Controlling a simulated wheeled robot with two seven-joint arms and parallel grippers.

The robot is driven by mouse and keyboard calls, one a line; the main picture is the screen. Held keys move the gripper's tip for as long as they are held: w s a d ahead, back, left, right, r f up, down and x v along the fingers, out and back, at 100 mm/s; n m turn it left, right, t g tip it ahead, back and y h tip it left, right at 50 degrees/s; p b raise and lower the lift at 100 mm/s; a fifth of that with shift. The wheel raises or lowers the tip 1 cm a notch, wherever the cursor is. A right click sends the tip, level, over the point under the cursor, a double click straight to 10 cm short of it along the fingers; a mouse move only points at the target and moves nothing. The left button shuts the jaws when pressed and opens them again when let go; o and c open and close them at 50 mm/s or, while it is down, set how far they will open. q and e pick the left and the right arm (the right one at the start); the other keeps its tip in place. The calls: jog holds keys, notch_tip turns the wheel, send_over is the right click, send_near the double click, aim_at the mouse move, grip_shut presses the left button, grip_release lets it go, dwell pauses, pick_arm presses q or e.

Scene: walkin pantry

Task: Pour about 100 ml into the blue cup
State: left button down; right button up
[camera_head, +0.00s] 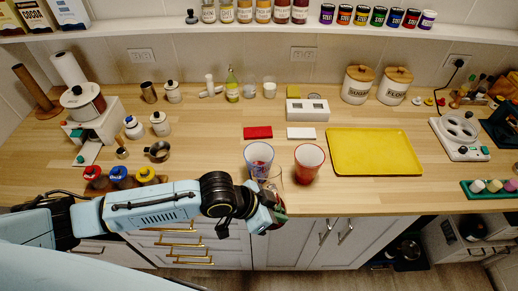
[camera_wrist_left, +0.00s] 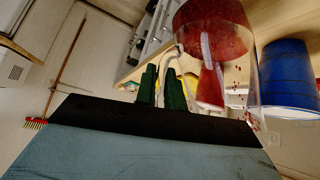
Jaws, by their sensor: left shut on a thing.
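The blue cup (camera_head: 258,155) stands on the counter near its front edge, and it is upside down in the wrist view (camera_wrist_left: 288,75). The red cup (camera_head: 308,163) stands just right of it. My left gripper (camera_head: 270,207) is at the counter's front edge, in front of the blue cup. Its green fingers (camera_wrist_left: 162,88) are shut on the handle of a clear jug (camera_wrist_left: 240,75). I cannot tell whether any liquid is in the blue cup. My right gripper is out of view.
A yellow tray (camera_head: 373,153) lies to the right. Red (camera_head: 258,132) and white (camera_head: 300,133) blocks lie behind the cups. Lidded red, blue and yellow pots (camera_head: 119,176) stand behind my left arm. A coffee machine (camera_head: 88,115) is at the left.

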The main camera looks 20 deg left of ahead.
pick_arm(q)
jog(key=f+t, duration=0.1)
jog(key=f+m+t+y, duration=0.1)
jog(key=s+d+f+t, duration=0.1)
jog(key=shift+s+f+m+t+y, duration=0.1)
jog(key=shift+f+m+t+y, duration=0.2)
jog(key=shift+t+y, duration=0.1)
dwell(0.4)
jog(key=shift+a, duration=0.1)
